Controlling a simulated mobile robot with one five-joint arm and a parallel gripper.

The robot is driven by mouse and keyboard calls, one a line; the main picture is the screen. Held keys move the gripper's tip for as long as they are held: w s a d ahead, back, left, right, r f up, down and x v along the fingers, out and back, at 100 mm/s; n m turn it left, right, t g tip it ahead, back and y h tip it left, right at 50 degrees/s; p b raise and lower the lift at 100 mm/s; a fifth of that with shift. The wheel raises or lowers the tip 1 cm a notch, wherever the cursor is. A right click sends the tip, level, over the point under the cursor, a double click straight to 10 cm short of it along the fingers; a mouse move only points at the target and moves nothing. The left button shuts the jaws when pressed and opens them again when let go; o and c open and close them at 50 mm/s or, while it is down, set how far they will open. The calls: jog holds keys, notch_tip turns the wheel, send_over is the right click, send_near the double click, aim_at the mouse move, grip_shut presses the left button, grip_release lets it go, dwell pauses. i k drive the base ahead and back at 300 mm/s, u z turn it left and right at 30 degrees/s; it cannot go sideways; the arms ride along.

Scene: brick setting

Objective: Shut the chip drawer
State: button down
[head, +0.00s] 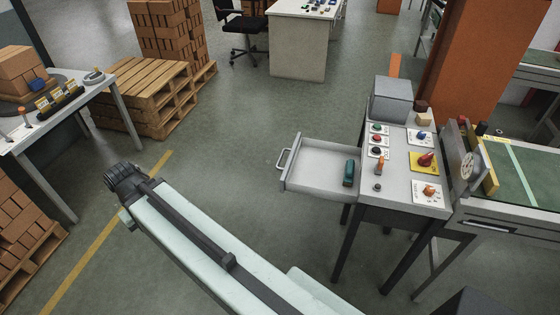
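The chip drawer (318,172) is pulled far out to the left from a narrow grey workbench (398,183). Its light metal handle (283,161) is on its left front panel. A dark green object (349,172) lies inside the drawer near the bench. My arm reaches from the lower right to the left, and its end is apart from the drawer, left of and below the handle. No gripper fingertips can be made out there.
Small parts on cards and a grey box (392,98) are on the bench top. An orange pillar (478,70) stands behind it. A table (60,106) and pallets (150,95) are at left. The floor left of the drawer is clear.

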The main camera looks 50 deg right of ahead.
aim_at(313, 167)
jog(key=i, duration=1)
